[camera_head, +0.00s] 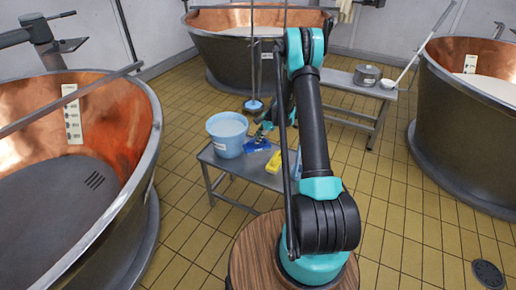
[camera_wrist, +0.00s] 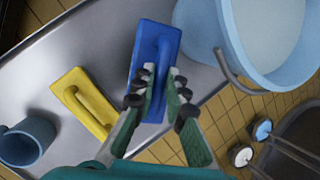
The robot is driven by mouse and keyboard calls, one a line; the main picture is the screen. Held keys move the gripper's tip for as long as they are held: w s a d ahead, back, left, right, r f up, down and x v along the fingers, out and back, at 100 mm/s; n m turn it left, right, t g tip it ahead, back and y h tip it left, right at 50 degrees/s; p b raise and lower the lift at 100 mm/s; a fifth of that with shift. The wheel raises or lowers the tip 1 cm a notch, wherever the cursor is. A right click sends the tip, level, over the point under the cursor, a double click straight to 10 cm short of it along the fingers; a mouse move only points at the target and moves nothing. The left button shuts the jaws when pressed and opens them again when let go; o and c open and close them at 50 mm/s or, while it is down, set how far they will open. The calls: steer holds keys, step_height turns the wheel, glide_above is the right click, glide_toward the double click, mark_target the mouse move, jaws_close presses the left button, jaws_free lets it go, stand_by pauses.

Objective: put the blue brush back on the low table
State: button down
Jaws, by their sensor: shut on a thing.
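The blue brush (camera_wrist: 146,45) is a flat blue block with a raised handle. It shows in the wrist view over the grey metal low table (camera_wrist: 105,40), near its edge. My gripper (camera_wrist: 161,74) has its two fingers on either side of the brush's handle and is shut on it. In the head view the blue brush (camera_head: 257,145) shows at the low table (camera_head: 222,164), beside the bucket. My gripper (camera_head: 267,126) is there too, partly hidden by my arm. I cannot tell whether the brush touches the tabletop.
A light blue bucket (camera_wrist: 225,45) stands close to the right of the brush. A yellow brush (camera_wrist: 84,100) and a blue mug (camera_wrist: 30,142) are to the left. Copper vats (camera_head: 90,120) surround the tiled floor. A bench (camera_head: 345,82) with a pot stands behind.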

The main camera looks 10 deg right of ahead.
mark_target(258, 147)
steer(key=shift+f, duration=2.95)
steer(key=shift+f, duration=0.15)
steer(key=c, duration=1.6)
jaws_free()
steer(key=shift+o, duration=0.2)
